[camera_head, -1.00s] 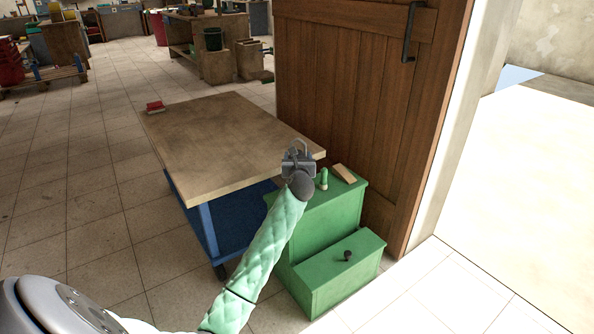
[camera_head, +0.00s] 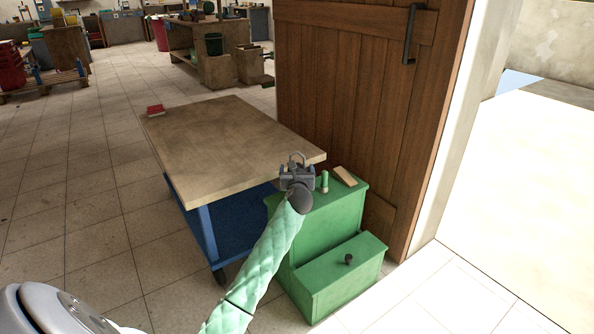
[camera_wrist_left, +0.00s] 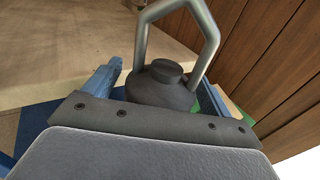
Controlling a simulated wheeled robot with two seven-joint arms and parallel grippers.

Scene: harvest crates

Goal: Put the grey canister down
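The grey canister (camera_wrist_left: 160,88) is dark, with a round cap and a tall pale metal handle. In the left wrist view it sits between the blue fingers of my left gripper (camera_wrist_left: 160,92), which is shut on it. In the head view my left gripper (camera_head: 297,172) and the small canister top with its handle (camera_head: 297,158) are in front of the table's near right corner, beside the green cabinet. The canister's lower part is hidden by the gripper. My right gripper is not in view.
The wooden-topped table (camera_head: 225,140) has a blue frame and a red item (camera_head: 155,110) at its far left; its top is mostly clear. The green stepped cabinet (camera_head: 335,215) holds a green-and-white bottle (camera_head: 324,182), a tan block (camera_head: 344,175) and a dark knob (camera_head: 348,259). A wooden door (camera_head: 350,100) stands behind.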

